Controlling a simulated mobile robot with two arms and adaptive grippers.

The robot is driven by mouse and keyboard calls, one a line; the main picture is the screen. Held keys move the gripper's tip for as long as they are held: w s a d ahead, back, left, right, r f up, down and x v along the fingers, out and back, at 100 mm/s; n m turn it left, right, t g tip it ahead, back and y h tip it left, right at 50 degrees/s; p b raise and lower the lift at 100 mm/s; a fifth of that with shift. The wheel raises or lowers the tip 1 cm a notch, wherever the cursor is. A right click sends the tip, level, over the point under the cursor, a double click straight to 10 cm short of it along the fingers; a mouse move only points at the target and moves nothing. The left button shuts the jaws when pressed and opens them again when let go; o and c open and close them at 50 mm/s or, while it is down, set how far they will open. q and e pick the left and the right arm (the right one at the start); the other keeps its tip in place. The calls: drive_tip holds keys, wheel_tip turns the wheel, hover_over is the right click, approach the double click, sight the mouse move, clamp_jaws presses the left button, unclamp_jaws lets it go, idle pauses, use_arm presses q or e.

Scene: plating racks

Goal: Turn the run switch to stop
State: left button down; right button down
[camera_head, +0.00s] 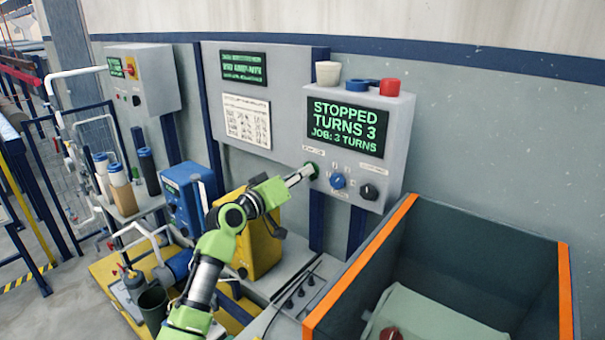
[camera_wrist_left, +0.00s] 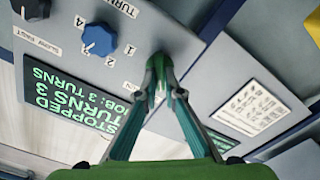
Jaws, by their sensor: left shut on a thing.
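The control box (camera_head: 398,110) on the wall has a screen (camera_head: 346,127) that reads "STOPPED, TURNS 3, JOB: 3 TURNS". The run switch (camera_head: 316,169) is the leftmost control below the screen. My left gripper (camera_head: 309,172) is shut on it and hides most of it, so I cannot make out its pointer. In the left wrist view the fingertips (camera_wrist_left: 159,66) meet at the panel face. My right gripper is not in view.
A blue turns knob (camera_head: 338,181) and a dark knob (camera_head: 369,192) sit close right of the switch. A red piece (camera_head: 389,87) stands on the box. Below right is a large orange-edged bin (camera_head: 480,250). A blue machine (camera_head: 190,197) stands left of my arm.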

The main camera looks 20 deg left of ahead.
use_arm(q)
drive_tip(key=c, duration=2.2)
unclamp_jaws()
drive_tip(key=shift+o, duration=0.2)
drive_tip(key=v, duration=1.2)
